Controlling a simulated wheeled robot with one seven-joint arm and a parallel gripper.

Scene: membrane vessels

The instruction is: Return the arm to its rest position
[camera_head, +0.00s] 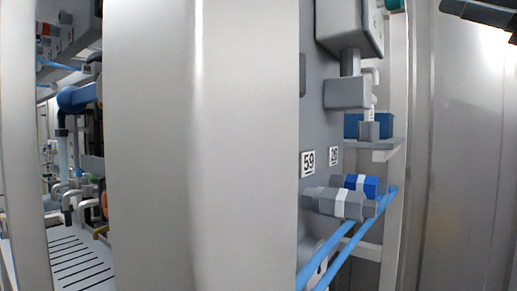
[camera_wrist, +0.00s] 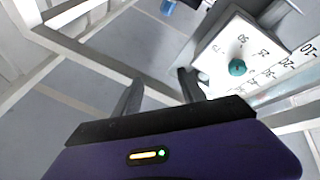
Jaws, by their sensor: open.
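My gripper (camera_wrist: 160,85) shows in the wrist view, its two dark fingers apart with nothing between them. Its purple body with a small lit indicator fills the bottom of that view. The right finger appears close to a white gauge panel (camera_wrist: 222,62); whether they touch I cannot tell. The panel has numbered markings and a teal knob (camera_wrist: 237,67). In the head view I cannot make out my gripper for certain; a dark part (camera_head: 482,14) cuts into the top right corner.
A wide metal post (camera_head: 195,150) blocks the middle of the head view. Right of it, a grey panel labelled 59 and 26 carries grey fittings (camera_head: 338,203) and blue tubes (camera_head: 345,245). A pale frame bar (camera_wrist: 75,48) crosses the wrist view. Grey floor (camera_wrist: 145,45) shows beyond the fingers.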

